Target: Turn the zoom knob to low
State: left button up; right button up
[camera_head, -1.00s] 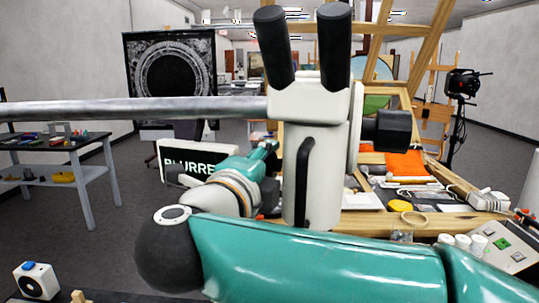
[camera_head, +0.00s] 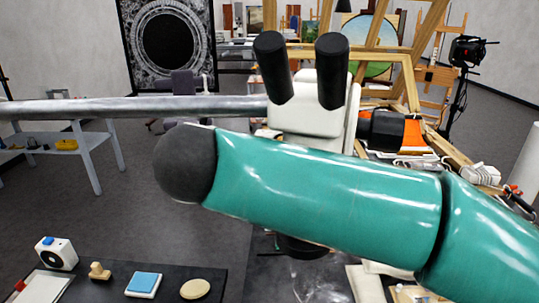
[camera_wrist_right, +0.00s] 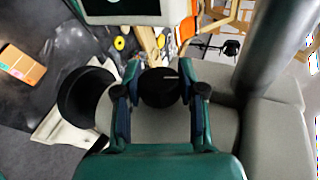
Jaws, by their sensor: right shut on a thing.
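The microscope (camera_head: 308,105) is pale grey with two black eyepieces and hangs on a metal boom arm (camera_head: 130,108). My teal right arm crosses in front of its lower body in the head view and hides my right gripper there. In the right wrist view my right gripper (camera_wrist_right: 160,97) is shut on a round black knob (camera_wrist_right: 160,80) with a white mark, the zoom knob. Its fingers lie on either side of the knob. The knob's scale cannot be read. My left gripper is not in view.
A dark table (camera_head: 115,283) at the lower left holds a white box (camera_head: 57,253), a wooden stamp (camera_head: 99,271), a blue pad (camera_head: 144,284) and a tan disc (camera_head: 195,289). A cluttered bench stands behind at right.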

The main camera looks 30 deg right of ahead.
jog(key=shift+a+f, duration=0.1)
jog(key=shift+f, duration=0.1)
jog(key=o, duration=1.2)
jog(key=shift+w, duration=0.1)
jog(key=shift+c, duration=0.2)
jog(key=shift+r, duration=0.1)
jog(key=v, duration=1.2)
